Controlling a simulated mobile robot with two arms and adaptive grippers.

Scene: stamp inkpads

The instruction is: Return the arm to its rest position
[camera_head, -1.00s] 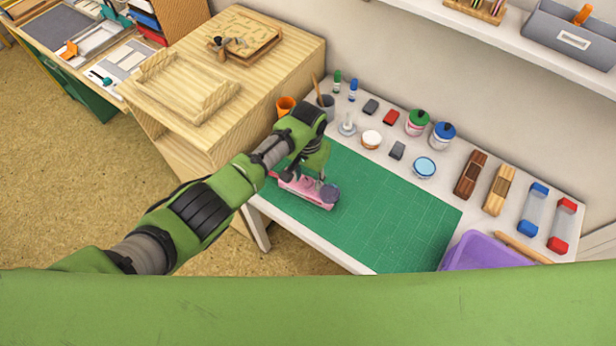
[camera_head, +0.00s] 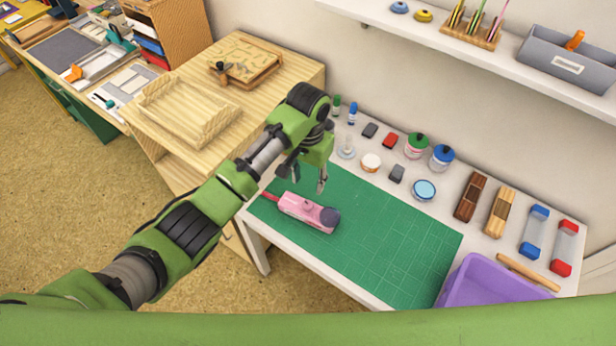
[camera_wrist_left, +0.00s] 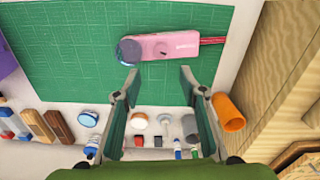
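My left gripper (camera_head: 308,176) is open and empty, raised above the green cutting mat (camera_head: 400,232). In the left wrist view its two fingers (camera_wrist_left: 158,84) stand wide apart with nothing between them. A pink device (camera_head: 306,210) with a dark round end and a red strip at the other end lies on the mat, apart from the fingers. It also shows in the left wrist view (camera_wrist_left: 170,46), beyond the fingertips. My left arm reaches in from the left over the floor and the table's edge. My right gripper is not in view.
A purple bin (camera_head: 490,283) stands at the table's front right. Ink pots, pads, wooden blocks and bottles line the back of the white table. A wooden cabinet (camera_head: 290,85) with a tray (camera_head: 185,110) on top is at the left. A shelf (camera_head: 480,65) hangs above.

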